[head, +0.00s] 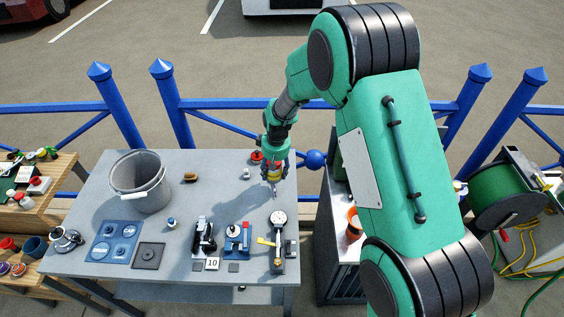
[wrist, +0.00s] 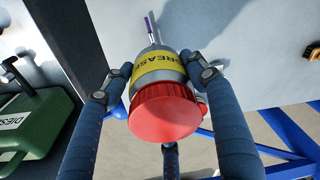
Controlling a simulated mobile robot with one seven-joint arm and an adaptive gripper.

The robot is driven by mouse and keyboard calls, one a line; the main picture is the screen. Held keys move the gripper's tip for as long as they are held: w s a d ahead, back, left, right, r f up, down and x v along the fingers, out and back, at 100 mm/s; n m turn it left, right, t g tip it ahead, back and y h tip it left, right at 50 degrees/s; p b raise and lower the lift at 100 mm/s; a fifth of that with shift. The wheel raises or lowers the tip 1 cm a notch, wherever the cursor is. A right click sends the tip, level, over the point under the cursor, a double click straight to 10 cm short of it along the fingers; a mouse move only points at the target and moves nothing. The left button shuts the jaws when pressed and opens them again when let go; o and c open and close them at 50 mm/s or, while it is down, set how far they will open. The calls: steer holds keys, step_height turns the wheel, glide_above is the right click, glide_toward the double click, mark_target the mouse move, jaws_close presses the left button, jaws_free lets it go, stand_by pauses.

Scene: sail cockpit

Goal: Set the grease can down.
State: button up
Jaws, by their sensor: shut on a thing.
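The grease can (wrist: 158,70) has a grey body, a yellow label reading GREASE and a ribbed red lid turned toward the wrist camera. My gripper (wrist: 160,82) is shut on it, with blue fingers on both sides and another below. In the head view my gripper (head: 275,168) is at the right part of the grey table (head: 120,187), near its back right edge; the can is small and mostly hidden there. I cannot tell whether the can's base touches the table.
A grey bucket (head: 146,190) stands at the table's left. A dial gauge (head: 278,232), blue tool (head: 237,238) and black tool (head: 203,237) stand along the front. A green DIESEL canister (wrist: 35,125) is beside the table. Blue railings (head: 230,104) run behind. The table's middle is fairly clear.

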steer(key=d, duration=0.7)
steer(key=shift+f, duration=0.4)
steer(key=w+a, duration=0.1)
steer(key=w, duration=0.4)
steer(key=w+a+f+b, duration=0.1)
steer(key=w, duration=0.4)
steer(key=w+a, duration=0.2)
steer(key=w, duration=0.3)
steer(key=shift+w+f, duration=0.25)
steer(key=shift+d+f, duration=0.1)
steer(key=shift+f+b, duration=0.5)
steer(key=shift+f, duration=1.15)
steer(key=shift+f, duration=0.1)
steer(key=o, duration=1.5)
